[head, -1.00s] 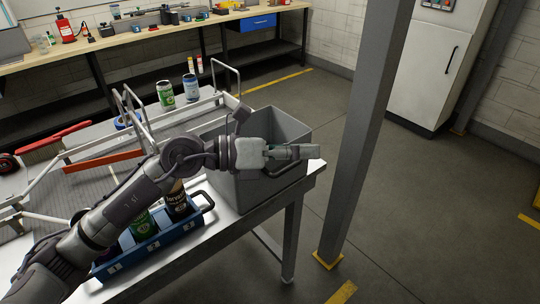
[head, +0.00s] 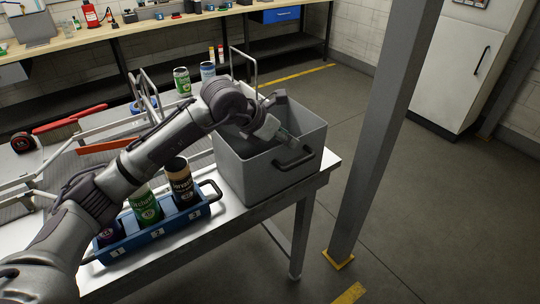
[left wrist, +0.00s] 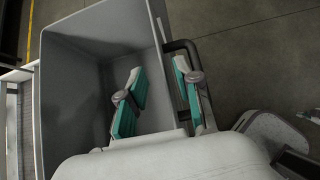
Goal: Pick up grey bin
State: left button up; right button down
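The grey bin (head: 262,172) stands upright on the near right end of the table, with a dark handle (head: 294,160) on its right-hand wall. My left gripper (head: 284,136) reaches over the bin from the left, at the rim above that handle. In the left wrist view, the left gripper (left wrist: 160,98) is open, with teal pads on its fingers. One finger is over the bin's inside and the other is on the handle side, with the bin wall (left wrist: 155,65) between them. I cannot tell whether either touches. The bin looks empty where visible. My right gripper is not in view.
A blue numbered tray (head: 160,234) with several cans stands left of the bin. A metal frame (head: 240,62) and two cans (head: 182,82) are behind. A grey post (head: 380,130) rises right of the table. The floor beyond is clear.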

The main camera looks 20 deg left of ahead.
pick_arm(q)
jog(key=b+x, duration=0.1)
jog(key=x, duration=0.4)
jog(key=shift+s+f, duration=0.2)
jog(key=shift+f, duration=0.05)
grip_shut()
